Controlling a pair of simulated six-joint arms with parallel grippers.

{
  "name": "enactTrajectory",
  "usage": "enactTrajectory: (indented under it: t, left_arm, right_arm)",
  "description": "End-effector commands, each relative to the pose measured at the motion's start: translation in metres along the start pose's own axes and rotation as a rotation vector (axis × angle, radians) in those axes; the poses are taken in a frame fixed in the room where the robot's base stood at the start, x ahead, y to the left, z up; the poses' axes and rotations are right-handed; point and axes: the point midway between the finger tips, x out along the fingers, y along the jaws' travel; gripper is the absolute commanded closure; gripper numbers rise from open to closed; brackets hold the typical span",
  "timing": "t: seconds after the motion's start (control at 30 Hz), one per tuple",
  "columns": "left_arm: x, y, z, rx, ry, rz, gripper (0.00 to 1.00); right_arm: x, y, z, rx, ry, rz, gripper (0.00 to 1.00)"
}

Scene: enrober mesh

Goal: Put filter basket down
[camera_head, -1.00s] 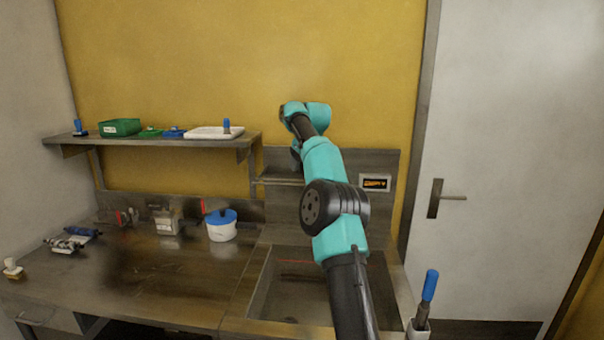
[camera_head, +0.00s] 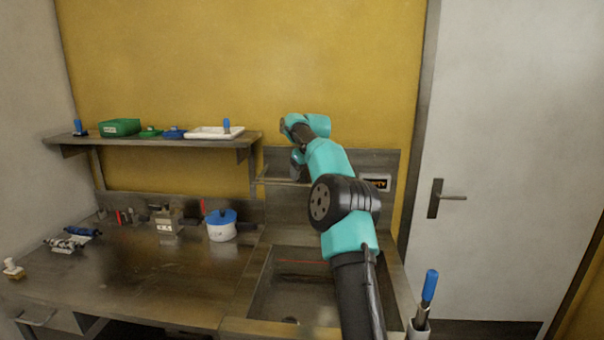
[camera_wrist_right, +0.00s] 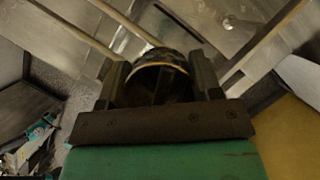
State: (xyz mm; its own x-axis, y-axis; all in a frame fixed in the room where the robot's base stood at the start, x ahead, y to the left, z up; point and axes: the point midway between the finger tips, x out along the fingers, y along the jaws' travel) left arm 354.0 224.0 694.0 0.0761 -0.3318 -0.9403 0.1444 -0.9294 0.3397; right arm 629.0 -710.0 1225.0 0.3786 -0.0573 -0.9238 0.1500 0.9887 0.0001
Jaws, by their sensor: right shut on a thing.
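My right arm reaches over the sink in the head view, and my right gripper (camera_head: 297,168) is a small grey shape near the back splash panel. In the right wrist view, my right gripper (camera_wrist_right: 160,80) is shut on a dark round thing with a pale rim, which I take to be the filter basket (camera_wrist_right: 157,84). One finger is on each side of it. The basket cannot be made out in the head view. My left gripper is not in view.
A sink basin (camera_head: 290,300) lies below the arm. A small ledge (camera_head: 277,181) is at the back panel. A white pot with a blue lid (camera_head: 222,228) stands left of the sink. A wall shelf (camera_head: 150,140) holds bins and a white tray (camera_head: 214,132). The worktop's middle is clear.

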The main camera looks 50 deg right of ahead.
Motion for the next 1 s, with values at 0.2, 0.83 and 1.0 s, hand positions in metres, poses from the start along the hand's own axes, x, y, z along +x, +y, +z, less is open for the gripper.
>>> enactTrajectory:
  t: [0.2, 0.83, 1.0]
  left_arm:
    - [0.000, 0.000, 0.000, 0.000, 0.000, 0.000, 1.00]
    - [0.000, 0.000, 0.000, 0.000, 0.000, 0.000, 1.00]
    - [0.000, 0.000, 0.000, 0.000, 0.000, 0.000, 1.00]
  right_arm:
    - [0.001, 0.000, 0.000, 0.000, 0.000, 0.000, 0.65]
    - [0.002, 0.000, 0.000, 0.000, 0.000, 0.000, 0.16]
    - [-0.010, -0.004, -0.002, 0.005, -0.002, -0.003, 0.16]
